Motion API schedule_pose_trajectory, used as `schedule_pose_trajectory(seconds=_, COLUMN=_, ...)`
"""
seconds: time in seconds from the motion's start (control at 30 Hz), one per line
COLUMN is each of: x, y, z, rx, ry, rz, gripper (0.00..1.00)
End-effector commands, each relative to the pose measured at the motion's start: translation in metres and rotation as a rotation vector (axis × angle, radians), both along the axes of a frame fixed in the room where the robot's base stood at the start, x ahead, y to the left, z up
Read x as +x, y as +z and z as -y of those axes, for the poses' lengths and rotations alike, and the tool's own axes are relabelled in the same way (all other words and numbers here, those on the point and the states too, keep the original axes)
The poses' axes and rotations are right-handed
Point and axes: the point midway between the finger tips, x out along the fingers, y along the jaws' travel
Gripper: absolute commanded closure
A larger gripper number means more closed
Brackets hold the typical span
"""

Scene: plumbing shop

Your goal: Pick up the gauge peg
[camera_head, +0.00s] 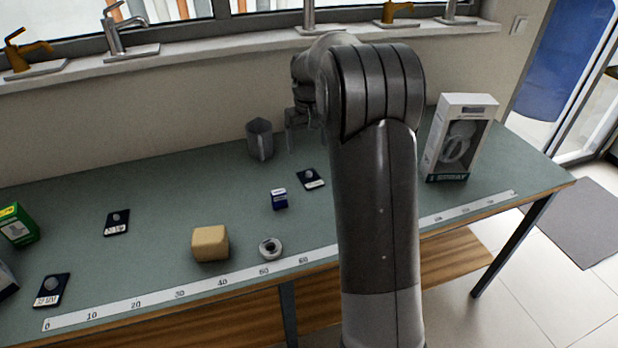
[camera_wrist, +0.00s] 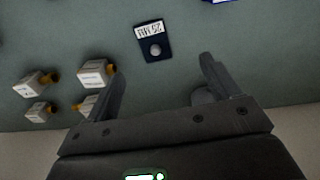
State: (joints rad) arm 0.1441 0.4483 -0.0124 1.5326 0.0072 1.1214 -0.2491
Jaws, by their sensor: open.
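No thing in view is labelled as the gauge peg. A grey rounded shape (camera_wrist: 202,96), probably this same piece, shows in the wrist view beside the inner side of the right finger, partly hidden by my gripper. Dark cards with a grey round spot are also on the table; one (camera_head: 310,178), marked 25 MM (camera_wrist: 153,41), lies nearest. My gripper (camera_wrist: 162,68) is open and empty; in the head view (camera_head: 303,128) it hangs right of the grey piece, partly hidden by my arm.
Several white boxes with yellow fittings (camera_wrist: 92,73) stand left in the wrist view. The wall is close behind.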

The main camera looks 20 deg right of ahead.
Motion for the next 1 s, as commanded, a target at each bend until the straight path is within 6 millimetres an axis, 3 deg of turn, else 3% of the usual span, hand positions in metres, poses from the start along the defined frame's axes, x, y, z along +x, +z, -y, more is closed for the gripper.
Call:
schedule_pose_trajectory(seconds=0.1, x=0.016, y=-0.021, z=0.008, rx=0.004, ry=0.005, rz=-0.025, gripper=0.18)
schedule_pose_trajectory(seconds=0.23, x=0.023, y=-0.032, z=0.012, rx=0.004, ry=0.008, rz=-0.038, gripper=0.18)
schedule_pose_trajectory(seconds=0.6, x=0.024, y=-0.082, z=0.013, rx=0.006, ry=0.009, rz=-0.043, gripper=0.18)
schedule_pose_trajectory(seconds=0.83, x=0.026, y=-0.095, z=0.014, rx=0.005, ry=0.009, rz=-0.041, gripper=0.18)
schedule_pose_trajectory(seconds=1.0, x=0.029, y=-0.119, z=0.017, rx=0.005, ry=0.008, rz=-0.043, gripper=0.18)
